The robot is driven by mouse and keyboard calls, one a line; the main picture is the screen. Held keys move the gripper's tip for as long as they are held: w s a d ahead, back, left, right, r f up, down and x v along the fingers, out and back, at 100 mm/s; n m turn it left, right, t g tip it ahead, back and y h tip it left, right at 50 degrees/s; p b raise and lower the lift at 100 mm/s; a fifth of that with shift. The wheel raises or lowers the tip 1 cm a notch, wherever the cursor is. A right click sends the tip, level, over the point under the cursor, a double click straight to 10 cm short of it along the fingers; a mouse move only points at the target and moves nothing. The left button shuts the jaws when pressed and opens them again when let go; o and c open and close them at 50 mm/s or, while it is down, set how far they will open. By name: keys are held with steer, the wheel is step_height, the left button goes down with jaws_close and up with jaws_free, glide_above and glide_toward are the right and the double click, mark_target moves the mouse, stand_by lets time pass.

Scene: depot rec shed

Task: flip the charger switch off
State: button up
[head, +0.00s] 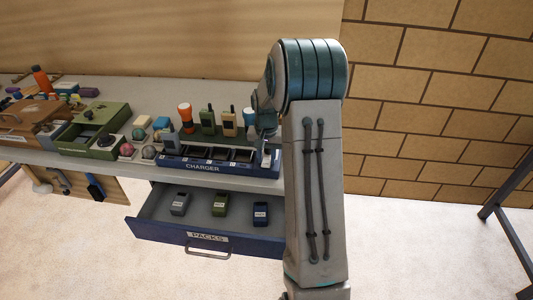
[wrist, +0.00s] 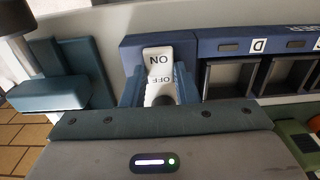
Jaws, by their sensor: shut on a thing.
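The blue charger (head: 203,168) stands at the front edge of the bench, with a row of open, dark bays in its top. Its white switch (wrist: 158,62), marked ON and OFF with the letters upside down, sits on a blue block at the charger's end in the wrist view. My gripper (wrist: 158,84) has one finger on each side of the switch and is shut on it. The lower part of the switch is partly hidden by a dark round shape. I cannot tell which way the switch is tipped. In the head view my arm covers much of that end.
An open blue drawer (head: 165,231) labelled PACKS juts out below the charger, holding a grey, a green (head: 220,204) and a blue pack. Radios and an orange-topped torch (head: 186,117) stand behind the charger. A green box (head: 92,130) and a wooden case (head: 28,118) are left.

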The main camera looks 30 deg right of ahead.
mark_target(267, 162)
steer(key=o, duration=1)
steer(key=shift+r, duration=0.1)
step_height(267, 162, up, 14)
steer(key=b, duration=0.1)
steer(key=shift+s, duration=0.15)
steer(key=s+a+r+n+t, duration=0.1)
steer(key=s+a+r+n, duration=0.2)
steer(key=s+a, duration=0.8)
steer(key=s+a+f+n, duration=0.2)
steer(key=s, duration=0.5)
steer(key=s+a+f+n+t, duration=0.1)
steer(key=s+a+n, duration=0.1)
steer(key=s, duration=0.5)
steer(key=shift+s+a+f+t, duration=0.3)
steer(key=shift+s+a+f, duration=0.1)
steer(key=shift+a, duration=0.05)
